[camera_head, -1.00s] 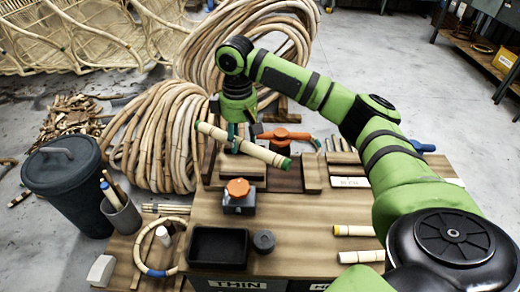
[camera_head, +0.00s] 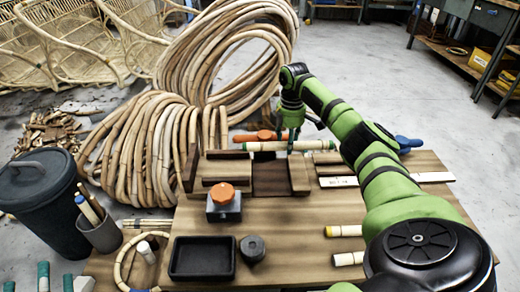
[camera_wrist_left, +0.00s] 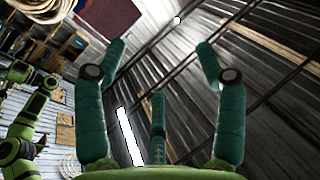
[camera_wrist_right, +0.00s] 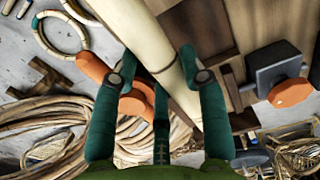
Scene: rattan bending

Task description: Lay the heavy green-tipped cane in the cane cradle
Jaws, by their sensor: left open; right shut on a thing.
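My right gripper (camera_head: 292,133) is shut on the pale green-tipped cane (camera_head: 315,146), gripping it near the middle. In the right wrist view the cane (camera_wrist_right: 160,45) runs diagonally between the teal fingers (camera_wrist_right: 160,85). A wooden block fixture (camera_head: 299,176) with a dark recess, seemingly the cradle, stands just in front of the held cane. My left gripper (camera_head: 43,278) shows as teal fingertips at the lower left, open, empty and pointing up (camera_wrist_left: 155,70).
An orange-knobbed grey block (camera_head: 223,204), a black tray (camera_head: 185,258) and a dark round piece (camera_head: 252,249) stand on the bench (camera_head: 290,230). Short canes (camera_head: 344,231) lie at right. Rattan coils (camera_head: 140,150) crowd the far left. A bin (camera_head: 40,195) stands at left.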

